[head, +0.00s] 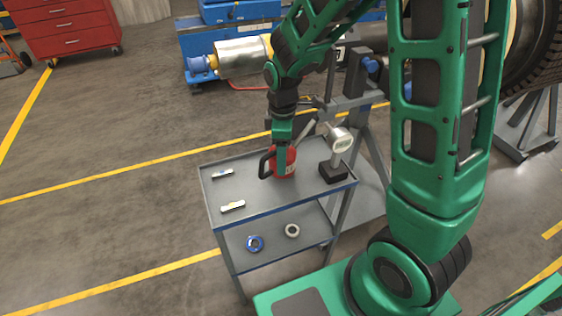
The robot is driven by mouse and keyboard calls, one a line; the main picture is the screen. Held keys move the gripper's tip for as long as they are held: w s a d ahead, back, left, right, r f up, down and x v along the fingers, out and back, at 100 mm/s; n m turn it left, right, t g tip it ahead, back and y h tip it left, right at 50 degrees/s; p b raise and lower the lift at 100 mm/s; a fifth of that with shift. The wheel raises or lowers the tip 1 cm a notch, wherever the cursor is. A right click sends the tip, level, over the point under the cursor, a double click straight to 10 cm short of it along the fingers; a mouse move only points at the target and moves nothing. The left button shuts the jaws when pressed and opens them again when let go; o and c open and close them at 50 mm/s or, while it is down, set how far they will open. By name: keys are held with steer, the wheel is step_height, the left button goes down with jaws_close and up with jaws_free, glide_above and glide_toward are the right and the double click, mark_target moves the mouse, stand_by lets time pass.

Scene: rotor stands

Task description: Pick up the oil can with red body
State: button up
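The oil can with a red body (289,168) stands on the top shelf of a grey cart. Its black handle (264,166) is on the left, and a grey spout seems to rise to the upper right. My gripper (280,157) points down at the can, with its fingers in front of or around the upper body. The fingers are small and overlap the can, so I cannot tell whether they are open or shut on it. Part of the can's top is hidden behind my gripper.
The cart (215,206) also bears a gauge on a black base (333,172) close right of the can, and two small tools (222,173) (233,206) at left. A grey stand is behind.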

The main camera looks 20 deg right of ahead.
steer(key=s+a+r, duration=0.6)
steer(key=a+r, duration=0.1)
steer(key=a, duration=0.3)
steer(key=shift+r, duration=0.3)
steer(key=o, duration=0.6)
steer(key=c, duration=0.9)
steer(key=shift+r, duration=1.95)
steer(key=shift+c, duration=0.3)
